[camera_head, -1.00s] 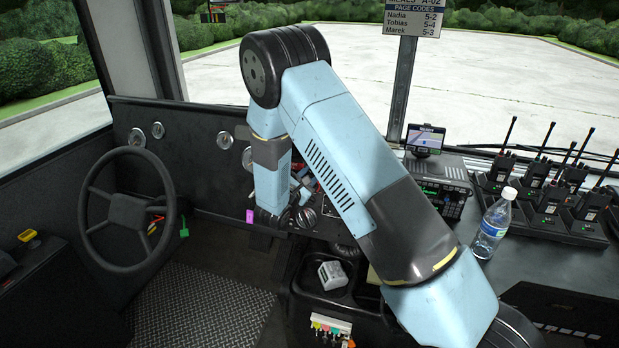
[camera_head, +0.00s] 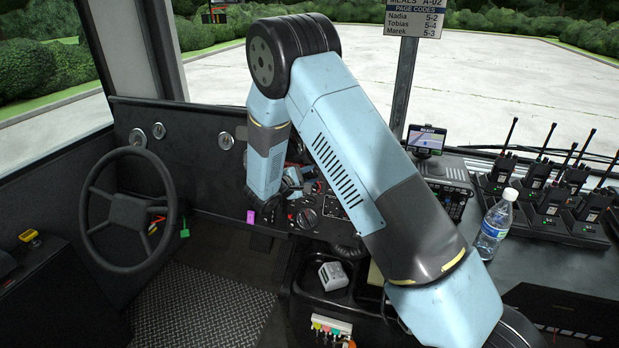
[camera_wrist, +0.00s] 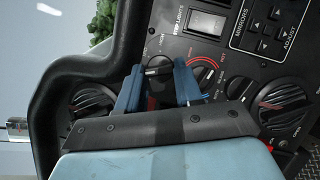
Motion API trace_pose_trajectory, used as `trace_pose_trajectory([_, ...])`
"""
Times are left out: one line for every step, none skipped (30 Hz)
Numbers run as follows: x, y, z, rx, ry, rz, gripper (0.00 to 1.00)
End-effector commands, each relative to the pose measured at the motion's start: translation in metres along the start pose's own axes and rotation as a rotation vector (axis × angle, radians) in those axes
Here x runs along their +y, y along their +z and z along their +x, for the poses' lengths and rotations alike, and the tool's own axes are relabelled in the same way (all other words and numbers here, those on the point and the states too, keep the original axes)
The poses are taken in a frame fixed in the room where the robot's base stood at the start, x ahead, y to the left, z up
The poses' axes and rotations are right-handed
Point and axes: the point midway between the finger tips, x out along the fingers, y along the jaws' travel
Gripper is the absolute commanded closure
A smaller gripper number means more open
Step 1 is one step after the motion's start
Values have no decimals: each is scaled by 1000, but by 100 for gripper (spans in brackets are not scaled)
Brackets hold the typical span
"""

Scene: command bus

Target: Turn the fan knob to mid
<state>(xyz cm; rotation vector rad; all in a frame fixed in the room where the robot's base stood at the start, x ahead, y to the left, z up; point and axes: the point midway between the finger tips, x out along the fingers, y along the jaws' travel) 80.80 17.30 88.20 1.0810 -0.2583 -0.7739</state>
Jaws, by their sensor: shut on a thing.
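In the wrist view my gripper (camera_wrist: 159,82) has its two blue fingers on either side of a small dark knob (camera_wrist: 160,72), which I take to be the fan knob. The jaws are shut on it. The fingers and wrist plate hide much of the knob, and I cannot read its pointer position. Small lettering, seemingly "HIGH", is printed just above it. In the head view my gripper (camera_head: 291,182) is at the dashboard panel, partly behind my arm, and the held knob is hidden there.
Around it in the wrist view are a large knob (camera_wrist: 92,102) at left, a red-marked dial (camera_wrist: 205,75) close by, another large knob (camera_wrist: 285,102) at right, and a STEP LIGHTS switch (camera_wrist: 206,22). A steering wheel (camera_head: 128,210) and water bottle (camera_head: 494,225) stand farther off.

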Motion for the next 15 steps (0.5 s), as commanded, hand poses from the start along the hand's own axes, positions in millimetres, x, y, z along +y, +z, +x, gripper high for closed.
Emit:
trace_pose_trajectory([-2,1,0,-3,-23,39,95])
trace_pose_trajectory([-2,1,0,-2,-34,65,95])
trace_pose_trajectory([-2,1,0,-2,-49,100,95])
trace_pose_trajectory([-2,1,0,-3,-60,126,95])
trace_pose_trajectory([-1,1,0,-3,-71,152,95])
trace_pose_trajectory([-1,1,0,-3,-86,187,95])
trace_pose_trajectory([-1,2,0,-3,-98,213,95])
trace_pose_trajectory([-1,2,1,-4,-108,239,95])
trace_pose_trajectory([-1,2,1,-3,-123,275,95])
trace_pose_trajectory([-1,2,1,-4,-135,300,95])
trace_pose_trajectory([0,2,1,-5,-146,327,95])
trace_pose_trajectory([0,2,1,-5,-160,362,95])
trace_pose_trajectory([0,2,1,-4,-171,387,95])
trace_pose_trajectory([0,3,1,-5,-182,413,95])
trace_pose_trajectory([0,3,1,-6,-197,447,95])
